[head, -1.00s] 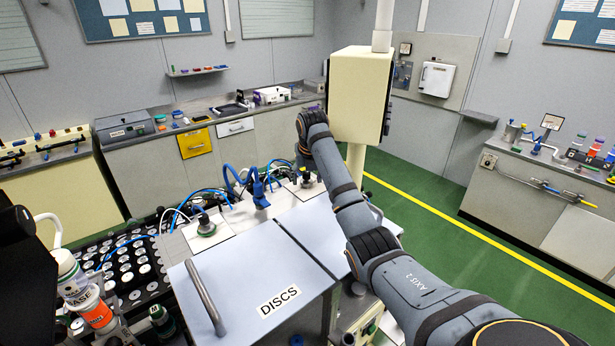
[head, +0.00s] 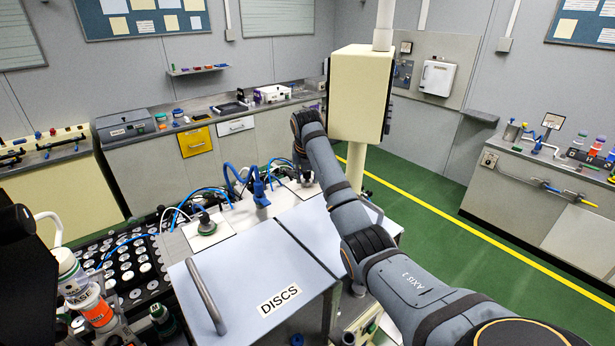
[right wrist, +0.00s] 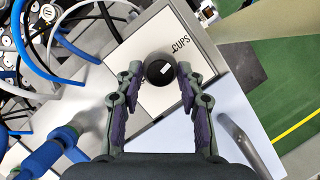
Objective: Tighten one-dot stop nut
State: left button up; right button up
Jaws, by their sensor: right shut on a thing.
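In the right wrist view, a dark round piece with one white mark on top (right wrist: 160,70), which looks like the one-dot stop nut, sits between the fingertips of my right gripper (right wrist: 160,77). The gripper has purple pads and is shut on this piece from both sides. The piece stands over a white panel labelled CUPS (right wrist: 196,62). In the head view, my right arm reaches over the bench to the far end of the white top, and the fingertips are too small to make out. My left gripper is not in view.
A pale DISCS lid with a bar handle (head: 262,275) lies in front. A cream box on a post (head: 358,95) rises close behind my right arm.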

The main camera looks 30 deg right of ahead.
jog(key=m, duration=0.2)
jog(key=m+g+h, duration=0.1)
jog(key=m, duration=0.1)
jog(key=m+g, duration=0.1)
jog(key=m, duration=0.1)
jog(key=shift+w+a, duration=0.25)
jog(key=shift+w+m+g+h, duration=0.1)
jog(key=shift+m+g+h, duration=0.2)
jog(key=shift+m, duration=0.8)
jog(key=shift+w+m+g+h, duration=0.15)
jog(key=shift+m+g, duration=0.25)
jog(key=shift+m, duration=0.7)
jog(key=shift+r, duration=0.1)
jog(key=o, duration=1.2)
jog(key=shift+c, duration=0.2)
jog(key=v, duration=1.2)
jog(key=shift+w, duration=0.1)
